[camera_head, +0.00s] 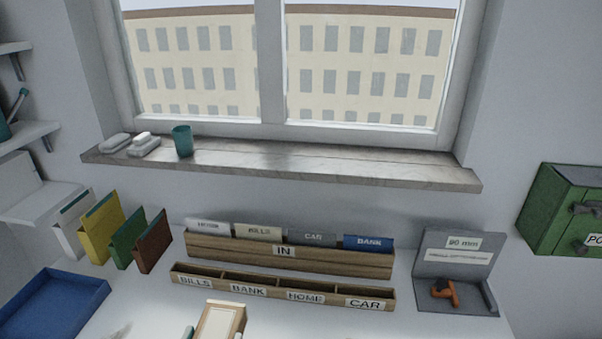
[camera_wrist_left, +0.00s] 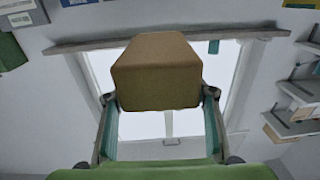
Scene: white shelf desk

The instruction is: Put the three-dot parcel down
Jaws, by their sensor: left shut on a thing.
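My left gripper (camera_wrist_left: 158,105) is shut on a plain brown box, the parcel (camera_wrist_left: 157,75), in the left wrist view. One teal-lined finger is on each side of it. No dots show on the faces I can see. In the head view two small green tips (camera_head: 213,334) peek in at the bottom edge. My right gripper is in neither view.
A blue tray (camera_head: 50,312) lies at the left of the white desk. Coloured folders (camera_head: 128,238), a labelled IN file box (camera_head: 290,258) and a labelled sorter (camera_head: 283,293) stand behind. A grey stand with an orange piece (camera_head: 458,262) is at right, near a green wall box (camera_head: 548,212).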

